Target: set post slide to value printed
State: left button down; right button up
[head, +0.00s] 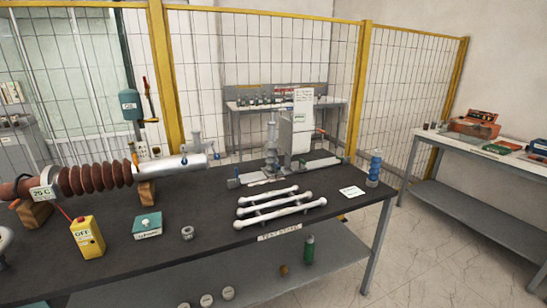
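A grey metal post (271,150) stands upright on a low base near the back edge of the dark workbench. I cannot tell for certain whether it is the post slide. The print is too small to read. A white printed card (352,191) lies on the bench at the right, also unreadable. Neither gripper is in view.
Several white rods (280,209) lie mid-bench. A ribbed brown bushing (95,178) with a "25 C" tag rests on wooden blocks at left. A mesh fence (400,80) is behind.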

aim_at(272, 169)
jog(key=i+l+z, duration=0.1)
jog(key=l, duration=0.4)
jog(key=i+l, duration=0.1)
jog(key=l, duration=0.4)
jog(key=i+l+z, duration=0.15)
jog(key=l, duration=0.35)
jog(key=i+j+z, duration=0.1)
jog(key=j, duration=0.2)
jog(key=i+j+z, duration=0.25)
jog(key=j, duration=0.35)
jog(key=i+j+z, duration=0.1)
jog(key=i+j, duration=0.15)
